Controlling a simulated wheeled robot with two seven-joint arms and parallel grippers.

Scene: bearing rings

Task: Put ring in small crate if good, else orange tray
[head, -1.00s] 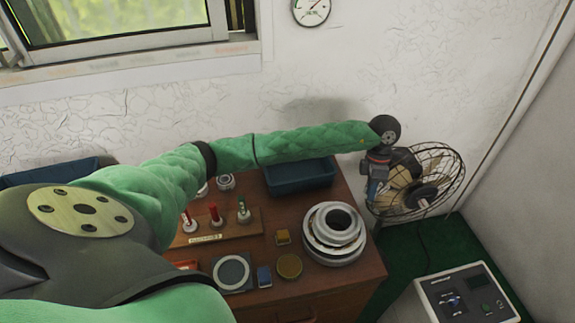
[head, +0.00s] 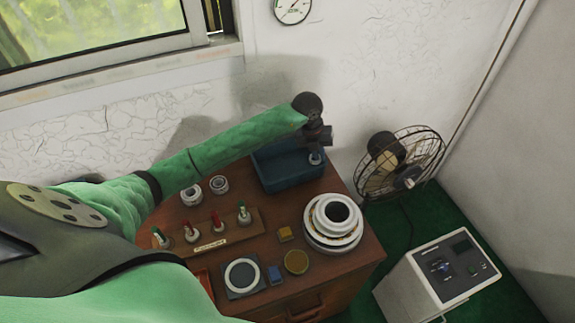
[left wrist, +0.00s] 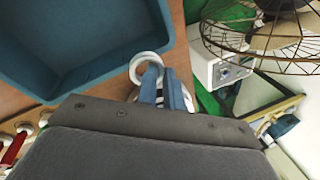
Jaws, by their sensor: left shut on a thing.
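My left gripper (head: 316,150) is shut on a pale metal ring (left wrist: 150,66), which its blue fingers pinch at one side. In the head view the ring (head: 315,159) shows below the gripper, against the right end of the blue crate (head: 262,180). In the left wrist view the ring appears just beside the right wall of the crate (left wrist: 168,22), and the visible crate floor is bare. A sliver of an orange tray (head: 203,283) shows at the bench's front left, mostly hidden by my arm. My right gripper is out of view.
Two rings (head: 219,184) stand left of the crate. A rack of red and green-handled plugs (head: 215,243) is in front of them. Stacked large rings (head: 333,228) stand at the right. A round plate on a dark square (head: 242,275) is in front. A fan (head: 400,175) stands beyond the bench.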

